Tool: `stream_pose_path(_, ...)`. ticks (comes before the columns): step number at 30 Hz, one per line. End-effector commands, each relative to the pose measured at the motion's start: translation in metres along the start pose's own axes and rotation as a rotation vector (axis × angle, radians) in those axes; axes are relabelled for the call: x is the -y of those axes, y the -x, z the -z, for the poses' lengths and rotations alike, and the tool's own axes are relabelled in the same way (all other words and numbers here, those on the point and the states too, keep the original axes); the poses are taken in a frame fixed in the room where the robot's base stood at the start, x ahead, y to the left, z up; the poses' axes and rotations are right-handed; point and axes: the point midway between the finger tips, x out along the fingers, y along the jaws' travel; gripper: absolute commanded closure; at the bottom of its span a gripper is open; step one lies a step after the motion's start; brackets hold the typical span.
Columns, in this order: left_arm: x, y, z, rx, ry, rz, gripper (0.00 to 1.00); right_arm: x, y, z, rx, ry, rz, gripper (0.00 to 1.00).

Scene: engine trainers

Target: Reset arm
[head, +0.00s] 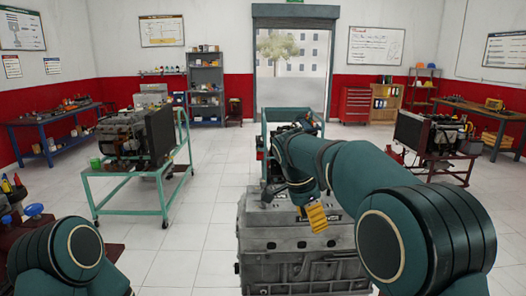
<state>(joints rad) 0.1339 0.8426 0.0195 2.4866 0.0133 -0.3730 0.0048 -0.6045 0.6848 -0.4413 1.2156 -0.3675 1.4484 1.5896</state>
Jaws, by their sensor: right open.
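My right arm comes in from the right and reaches over a large grey metal case (262,245) in front of me. My right gripper (308,212) is at the end of this arm, over the top of the case. It is open and appears empty. A yellow, ribbed piece shows at its tip. I cannot tell whether it touches the case. The arm hides part of the case's right side. Only a rounded joint of my left arm shows at the lower left; the left gripper is out of view.
An engine on a green wheeled stand (138,178) is at the left. Another engine (425,135) on a dark stand is at the right. Workbenches (60,119) line the walls. A red tool cabinet (355,104) stands at the back. The tiled floor left of the case is clear.

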Motion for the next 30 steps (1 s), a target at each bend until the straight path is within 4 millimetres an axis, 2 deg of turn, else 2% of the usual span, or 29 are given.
stream_pose_path(1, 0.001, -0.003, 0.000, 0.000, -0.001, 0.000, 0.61, 0.003, -0.033, -0.006, 0.027, 0.062, -0.007, 0.51)
stream_pose_path(5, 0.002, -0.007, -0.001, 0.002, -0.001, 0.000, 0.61, 0.006, -0.108, -0.028, 0.116, 0.255, 0.028, 0.51)
stream_pose_path(6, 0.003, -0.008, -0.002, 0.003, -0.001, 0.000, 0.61, 0.004, -0.134, -0.037, 0.148, 0.317, 0.043, 0.51)
stream_pose_path(8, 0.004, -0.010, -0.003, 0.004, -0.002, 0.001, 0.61, -0.001, -0.173, -0.051, 0.196, 0.410, 0.076, 0.51)
stream_pose_path(9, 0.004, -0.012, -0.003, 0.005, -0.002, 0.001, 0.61, -0.006, -0.198, -0.062, 0.230, 0.470, 0.100, 0.51)
stream_pose_path(12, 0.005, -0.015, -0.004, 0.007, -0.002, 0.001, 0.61, -0.026, -0.256, -0.090, 0.303, 0.606, 0.175, 0.51)
stream_pose_path(15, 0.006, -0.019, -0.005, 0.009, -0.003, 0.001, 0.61, -0.053, -0.303, -0.119, 0.360, 0.718, 0.261, 0.51)
stream_pose_path(18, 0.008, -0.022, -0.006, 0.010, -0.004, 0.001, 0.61, -0.086, -0.340, -0.146, 0.395, 0.812, 0.352, 0.51)
stream_pose_path(21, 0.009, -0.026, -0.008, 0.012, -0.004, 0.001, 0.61, -0.122, -0.366, -0.170, 0.403, 0.889, 0.440, 0.51)
stream_pose_path(24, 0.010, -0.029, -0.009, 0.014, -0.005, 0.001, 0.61, -0.155, -0.382, -0.188, 0.390, 0.950, 0.513, 0.51)
stream_pose_path(27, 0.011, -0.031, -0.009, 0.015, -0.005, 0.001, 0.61, -0.181, -0.388, -0.199, 0.364, 0.997, 0.564, 0.51)
stream_pose_path(30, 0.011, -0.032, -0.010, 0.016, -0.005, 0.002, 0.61, -0.198, -0.390, -0.205, 0.341, 1.028, 0.594, 0.51)
